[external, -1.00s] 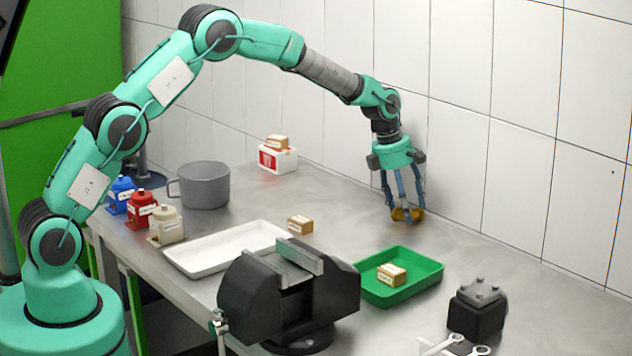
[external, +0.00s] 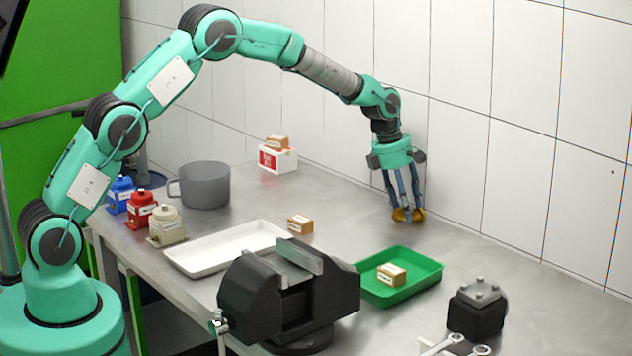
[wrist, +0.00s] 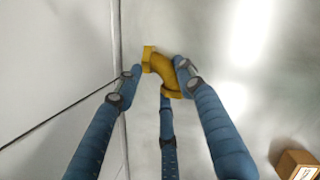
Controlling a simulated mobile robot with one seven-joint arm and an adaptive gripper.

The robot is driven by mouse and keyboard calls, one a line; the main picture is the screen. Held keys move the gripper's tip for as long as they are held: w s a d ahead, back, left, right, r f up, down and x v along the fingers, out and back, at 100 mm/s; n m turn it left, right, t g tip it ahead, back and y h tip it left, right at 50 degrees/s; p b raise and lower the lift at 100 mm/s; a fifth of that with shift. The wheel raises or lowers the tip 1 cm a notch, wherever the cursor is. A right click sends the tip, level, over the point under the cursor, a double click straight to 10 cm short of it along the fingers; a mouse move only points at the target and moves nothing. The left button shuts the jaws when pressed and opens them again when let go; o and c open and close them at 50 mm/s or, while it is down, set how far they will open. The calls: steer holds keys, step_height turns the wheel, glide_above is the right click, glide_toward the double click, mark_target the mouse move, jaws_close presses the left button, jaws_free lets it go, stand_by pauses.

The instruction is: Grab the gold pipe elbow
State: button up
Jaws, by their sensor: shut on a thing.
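The gold pipe elbow (external: 408,215) is at the back of the steel table near the tiled wall. In the wrist view the elbow (wrist: 163,70) is a curved gold piece with a flange at its upper left end. My gripper (external: 404,208) points straight down, with its blue fingers closed around the elbow. In the wrist view the fingers of my gripper (wrist: 160,82) press against the elbow from several sides. The elbow appears to be at table height; I cannot tell whether it touches the surface.
A green tray (external: 433,282) with a small box (external: 391,275) is in front of the elbow. A black vise (external: 335,296), a white tray (external: 190,266), a grey pot (external: 205,186) and a black block-shaped part (external: 477,312) also stand here. The wall (external: 455,140) is close behind.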

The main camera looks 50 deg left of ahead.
steer(key=shift+r, duration=0.1)
steer(key=shift+r, duration=0.45)
step_height(320, 180, up, 3)
steer(key=shift+p, duration=0.9)
steer(key=s+a+p, duration=0.1)
steer(key=s, duration=0.9)
steer(key=s+a+r+p, duration=0.1)
steer(key=s, duration=0.4)
steer(key=shift+s+a+p, duration=0.35)
steer(key=shift+s, duration=0.05)
